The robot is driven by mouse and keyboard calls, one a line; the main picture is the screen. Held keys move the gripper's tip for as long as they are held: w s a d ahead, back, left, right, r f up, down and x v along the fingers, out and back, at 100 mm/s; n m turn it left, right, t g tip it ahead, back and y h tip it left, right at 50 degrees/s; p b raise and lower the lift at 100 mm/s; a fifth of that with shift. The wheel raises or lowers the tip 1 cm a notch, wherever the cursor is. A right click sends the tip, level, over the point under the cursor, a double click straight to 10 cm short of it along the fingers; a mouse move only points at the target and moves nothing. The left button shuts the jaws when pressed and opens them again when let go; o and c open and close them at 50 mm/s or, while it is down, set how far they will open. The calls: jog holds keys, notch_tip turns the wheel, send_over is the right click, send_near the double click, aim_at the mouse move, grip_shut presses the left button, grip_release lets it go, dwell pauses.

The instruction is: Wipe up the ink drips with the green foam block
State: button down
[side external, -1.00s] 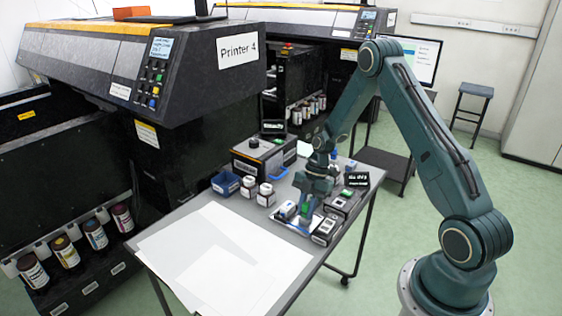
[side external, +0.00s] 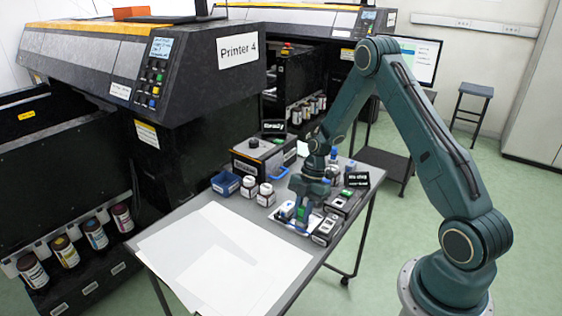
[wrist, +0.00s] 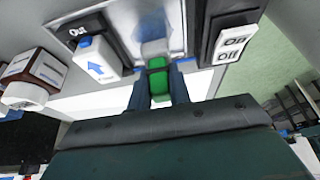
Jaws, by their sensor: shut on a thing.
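My gripper (side external: 301,219) points down at the near right part of the table. It is shut on the green foam block (wrist: 157,76), which shows between the two fingers in the wrist view and as a small green patch (side external: 302,213) in the side view. The block is over or on a pale, shiny tray (wrist: 124,18); I cannot tell whether it touches. Bluish patches (wrist: 150,22) show on the tray just beyond the block, but I cannot tell whether they are ink drips or reflections. The fingers hide part of the tray.
A white block with a blue arrow (wrist: 97,60) stands left of the tray, and an On/Off box (wrist: 232,45) stands right. White-capped bottles (side external: 266,195) and a blue bin (side external: 226,183) are farther left. White sheets (side external: 222,258) cover the table's near left part.

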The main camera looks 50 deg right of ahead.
jog(key=shift+d, duration=0.2)
jog(key=shift+d+f, duration=0.1)
jog(key=shift+d, duration=0.75)
jog(key=shift+d, duration=0.1)
jog(key=shift+d+f, duration=0.1)
jog(key=shift+d, duration=0.8)
jog(key=shift+a, duration=1.1)
jog(key=shift+a, duration=0.2)
jog(key=shift+a+r, duration=0.2)
jog(key=shift+a, duration=0.55)
